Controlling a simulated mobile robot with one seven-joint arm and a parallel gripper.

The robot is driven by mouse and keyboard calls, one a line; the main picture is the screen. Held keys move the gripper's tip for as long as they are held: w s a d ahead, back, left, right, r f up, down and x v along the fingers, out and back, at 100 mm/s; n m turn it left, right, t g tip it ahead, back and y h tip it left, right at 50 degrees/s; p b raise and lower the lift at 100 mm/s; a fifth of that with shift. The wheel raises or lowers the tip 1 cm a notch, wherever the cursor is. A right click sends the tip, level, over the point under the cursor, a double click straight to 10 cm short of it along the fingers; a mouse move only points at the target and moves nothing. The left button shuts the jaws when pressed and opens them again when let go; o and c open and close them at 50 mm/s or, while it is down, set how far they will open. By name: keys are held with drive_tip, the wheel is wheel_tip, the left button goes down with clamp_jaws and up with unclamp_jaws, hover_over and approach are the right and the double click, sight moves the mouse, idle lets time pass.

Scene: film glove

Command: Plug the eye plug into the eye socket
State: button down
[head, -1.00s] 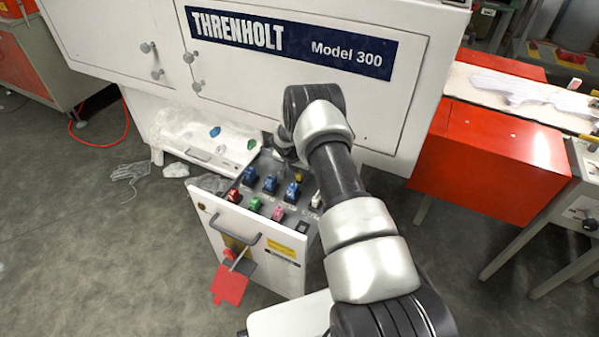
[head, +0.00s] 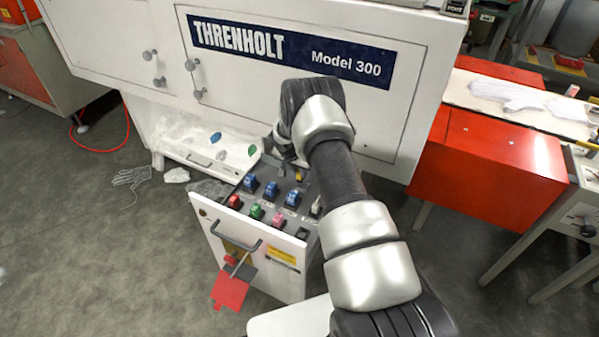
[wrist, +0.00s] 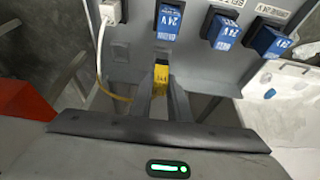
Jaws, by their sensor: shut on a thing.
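My gripper (wrist: 160,98) is shut on a yellow plug (wrist: 159,76) in the wrist view. A yellow cable (wrist: 112,94) runs off to its left. The plug's far end is at the near edge of a grey panel (wrist: 195,72); I cannot tell whether it touches the panel or sits in a socket. No label reading "eye" is legible, and the eye socket cannot be made out. In the head view the yellow plug (head: 299,176) shows small beside my arm, over the far end of the panel, and the gripper is mostly hidden.
Blue 24 V plugs (wrist: 168,22) and a white plug (wrist: 110,12) with its cable stand in the panel. The panel tops a white pull-out unit (head: 222,232) with several coloured plugs. The white machine wall (head: 370,110) rises close behind my gripper.

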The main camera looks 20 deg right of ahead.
drive_tip(key=s+a, duration=0.2)
drive_tip(key=s, duration=0.7)
drive_tip(key=s+a, duration=0.3)
drive_tip(key=s, duration=0.6)
drive_tip(key=shift+s+a+b, duration=0.25)
drive_tip(key=shift+b, duration=0.15)
drive_tip(key=shift+f+b, duration=0.15)
drive_tip(key=shift+b, duration=0.2)
idle(0.5)
drive_tip(key=shift+f+b, duration=2.2)
drive_tip(key=shift+f, duration=0.2)
drive_tip(key=shift+f+b, duration=0.85)
drive_tip(key=shift+f, duration=0.55)
drive_tip(key=c, duration=1.7)
unclamp_jaws()
drive_tip(key=shift+o, duration=0.6)
drive_tip(key=shift+s, duration=0.15)
